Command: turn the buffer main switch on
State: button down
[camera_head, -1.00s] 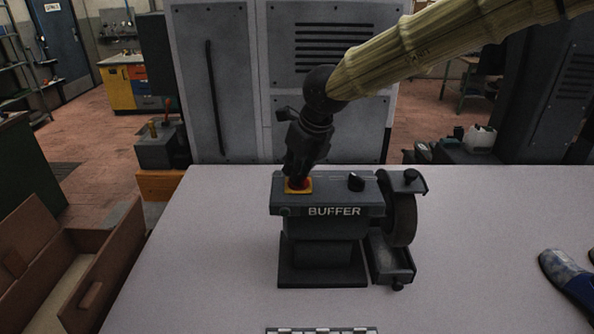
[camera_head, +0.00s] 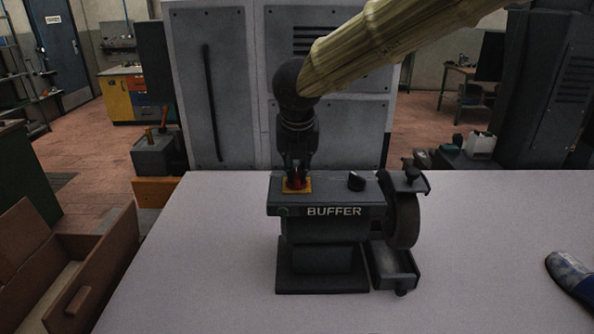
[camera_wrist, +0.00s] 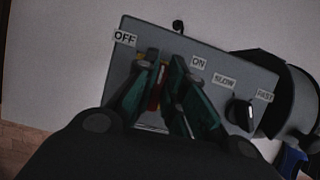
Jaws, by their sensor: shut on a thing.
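The buffer (camera_head: 322,240) is a dark grey machine standing on the table, with a wheel at its right side. Its main switch (camera_head: 297,184) is red on a yellow plate at the top left of the housing. My gripper (camera_head: 297,176) points down over the switch and is shut on it. In the wrist view my gripper (camera_wrist: 163,95) has its fingers on both sides of the red switch (camera_wrist: 155,97), which they largely hide. The OFF label is at left and the ON label at right. I cannot tell which way the switch is set.
A black speed knob (camera_head: 356,181) sits right of the switch; it also shows in the wrist view (camera_wrist: 241,115) between SLOW and FAST. The table (camera_head: 480,240) is clear between. An open brown box (camera_head: 100,262) stands at left.

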jog(key=shift+r, duration=0.1)
dwell(0.4)
jog(key=c, duration=1.5)
grip_release()
jog(key=v, duration=1.2)
jog(key=shift+w, duration=0.15)
